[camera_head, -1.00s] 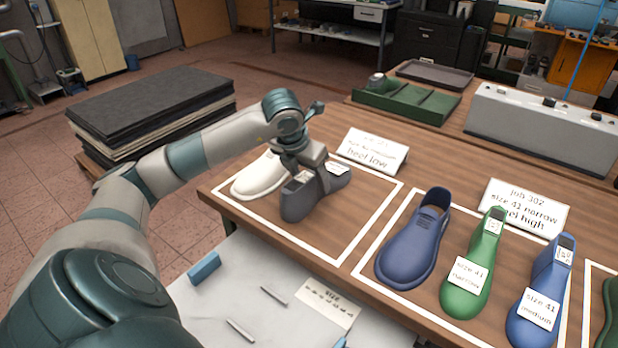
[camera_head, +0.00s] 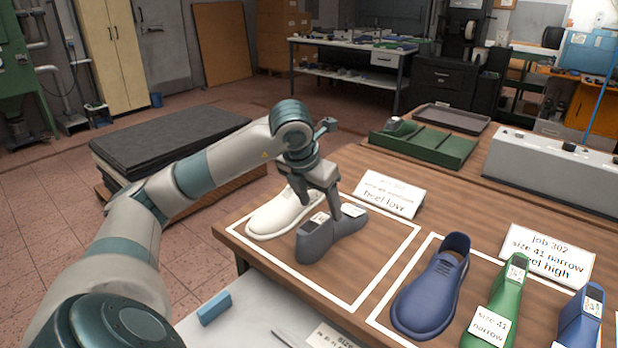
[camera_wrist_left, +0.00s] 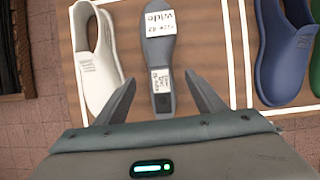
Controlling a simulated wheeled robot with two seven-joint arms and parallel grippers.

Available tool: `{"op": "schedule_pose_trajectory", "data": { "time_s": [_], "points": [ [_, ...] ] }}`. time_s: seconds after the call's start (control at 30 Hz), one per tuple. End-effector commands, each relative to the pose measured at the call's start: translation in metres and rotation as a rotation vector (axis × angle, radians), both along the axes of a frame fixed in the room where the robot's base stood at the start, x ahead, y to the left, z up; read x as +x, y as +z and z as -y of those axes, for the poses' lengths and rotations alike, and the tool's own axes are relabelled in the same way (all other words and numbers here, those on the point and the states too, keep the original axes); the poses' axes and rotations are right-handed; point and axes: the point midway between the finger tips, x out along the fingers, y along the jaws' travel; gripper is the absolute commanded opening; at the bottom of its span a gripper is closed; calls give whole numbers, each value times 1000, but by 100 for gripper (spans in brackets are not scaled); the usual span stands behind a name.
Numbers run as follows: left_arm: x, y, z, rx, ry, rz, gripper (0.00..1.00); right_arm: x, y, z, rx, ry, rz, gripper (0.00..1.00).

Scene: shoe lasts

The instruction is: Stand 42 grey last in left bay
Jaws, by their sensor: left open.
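The grey last (camera_head: 330,236) stands in the left white-outlined bay (camera_head: 372,290) on the wooden bench, beside a white shoe (camera_head: 284,214). In the left wrist view the grey last (camera_wrist_left: 161,60) shows a label reading "wide", with a second small label nearer the gripper. My left gripper (camera_head: 322,205) is right above the grey last in the head view. In the wrist view its fingers (camera_wrist_left: 165,95) are spread, one on each side of the last, with gaps between. My right gripper is not in view.
A sign (camera_head: 388,192) reading "heel low" stands behind the left bay. To the right, the blue shoe (camera_head: 432,285), a green last (camera_head: 500,300) and a blue last (camera_head: 580,320) stand in another bay. A green tray (camera_head: 422,146) and a grey box (camera_head: 550,168) stand further back.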

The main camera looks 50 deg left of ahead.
Motion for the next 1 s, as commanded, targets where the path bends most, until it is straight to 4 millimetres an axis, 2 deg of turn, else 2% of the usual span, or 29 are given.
{"op": "schedule_pose_trajectory", "data": {
  "time_s": [0.2, 0.5, 0.7, 1.0],
  "points": [
    [-16, 42, 3, 2, -1, 7, 63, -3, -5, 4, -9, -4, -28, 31],
    [-33, 82, 6, 1, 1, 4, 63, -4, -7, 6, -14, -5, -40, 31],
    [-39, 94, 7, 1, 0, 2, 63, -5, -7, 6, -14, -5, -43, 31],
    [-40, 95, 7, 1, 0, 1, 63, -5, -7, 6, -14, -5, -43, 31]
  ]
}}
